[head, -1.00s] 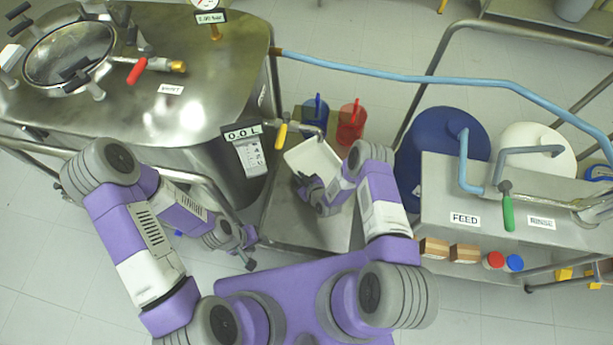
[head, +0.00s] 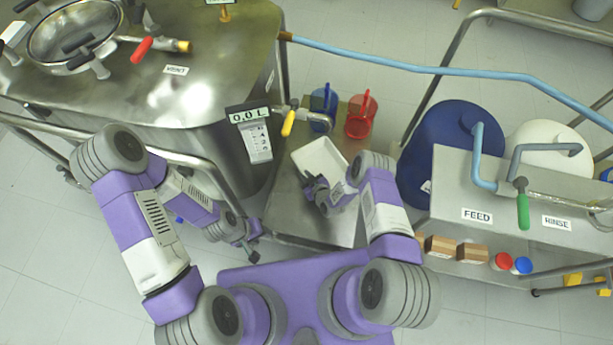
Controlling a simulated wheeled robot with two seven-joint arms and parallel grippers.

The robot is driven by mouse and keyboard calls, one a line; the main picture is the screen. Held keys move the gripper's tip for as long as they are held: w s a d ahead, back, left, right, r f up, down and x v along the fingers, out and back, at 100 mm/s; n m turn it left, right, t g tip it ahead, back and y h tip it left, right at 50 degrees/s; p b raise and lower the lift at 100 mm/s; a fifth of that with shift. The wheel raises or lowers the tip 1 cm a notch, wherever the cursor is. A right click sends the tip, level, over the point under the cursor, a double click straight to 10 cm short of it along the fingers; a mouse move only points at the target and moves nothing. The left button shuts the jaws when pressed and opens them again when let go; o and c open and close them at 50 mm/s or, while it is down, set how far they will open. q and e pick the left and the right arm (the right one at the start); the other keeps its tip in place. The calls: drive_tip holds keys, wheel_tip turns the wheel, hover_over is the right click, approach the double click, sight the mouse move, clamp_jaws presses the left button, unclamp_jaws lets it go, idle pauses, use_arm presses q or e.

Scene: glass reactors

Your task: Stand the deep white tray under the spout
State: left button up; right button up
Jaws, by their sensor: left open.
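The deep white tray (head: 319,153) is over the low steel platform (head: 330,230), just below the outlet spout (head: 318,117) in the head view. I cannot tell whether it rests flat on the platform. The spout has a yellow valve handle (head: 287,123) and comes from the steel reactor (head: 190,100). My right gripper (head: 312,185) is at the tray's left and near part, overlapping it. Its fingers are too small and covered to show whether they grip the wall. My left gripper (head: 250,252) is open and empty, left of the platform.
A blue jug (head: 322,103) and a red jug (head: 360,115) stand behind the tray. At right are a blue drum (head: 440,140), a white drum (head: 548,155) and a bench (head: 455,190) labelled FEED and RINSE. A blue hose (head: 430,70) crosses the back.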

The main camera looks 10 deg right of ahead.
drive_tip(key=o, duration=0.3)
drive_tip(key=shift+r, duration=0.1)
drive_tip(key=shift+s+r, duration=0.1)
drive_tip(key=shift+r, duration=0.1)
drive_tip(key=s+r+m+g+p, duration=0.5)
drive_tip(key=s+r+m+g, duration=0.3)
drive_tip(key=s+r, duration=1.4)
drive_tip(key=s+d+g, duration=0.1)
drive_tip(key=s+g, duration=0.2)
drive_tip(key=shift+m, duration=0.3)
drive_tip(key=shift+r+p, duration=0.1)
drive_tip(key=shift+p, duration=0.2)
